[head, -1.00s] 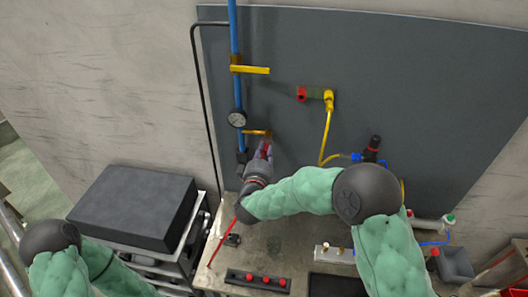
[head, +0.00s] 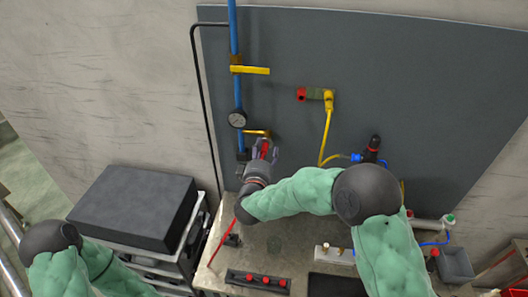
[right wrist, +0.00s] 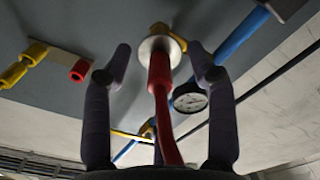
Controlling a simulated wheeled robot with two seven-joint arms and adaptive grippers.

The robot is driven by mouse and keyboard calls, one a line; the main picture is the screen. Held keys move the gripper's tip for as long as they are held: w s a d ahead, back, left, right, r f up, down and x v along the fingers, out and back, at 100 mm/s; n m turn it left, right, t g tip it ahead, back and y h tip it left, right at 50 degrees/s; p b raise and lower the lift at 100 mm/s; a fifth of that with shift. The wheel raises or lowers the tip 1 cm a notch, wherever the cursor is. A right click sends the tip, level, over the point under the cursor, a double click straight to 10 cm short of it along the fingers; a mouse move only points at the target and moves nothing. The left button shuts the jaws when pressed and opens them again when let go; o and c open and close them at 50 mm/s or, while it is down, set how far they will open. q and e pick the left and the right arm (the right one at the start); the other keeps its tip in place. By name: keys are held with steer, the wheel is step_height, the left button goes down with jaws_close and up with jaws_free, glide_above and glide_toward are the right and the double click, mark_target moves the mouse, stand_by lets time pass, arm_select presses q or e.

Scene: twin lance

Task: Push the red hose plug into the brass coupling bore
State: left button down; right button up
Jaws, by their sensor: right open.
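The red hose plug (right wrist: 159,75) stands between the spread fingers of my right gripper (head: 265,147) in the right wrist view. Neither finger appears to touch it. Its front end meets the pale round face of the brass coupling (right wrist: 161,42); how deep it sits in the bore cannot be told. In the head view the coupling (head: 257,132) is on the wall panel below the gauge, just beyond my open right gripper. The red hose (head: 222,238) trails from the plug down to the bench. My left arm shows at the lower left, its gripper out of view.
A blue pipe (head: 235,40) with a gauge (head: 237,119) and a yellow lever (head: 250,70) runs close by the coupling. A red-ended yellow fitting (head: 315,94) sits to the right. The bench (head: 285,240) below carries a black strip with red knobs (head: 257,280).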

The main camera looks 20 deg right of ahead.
steer(key=v, duration=1.2)
steer(key=shift+f, duration=0.1)
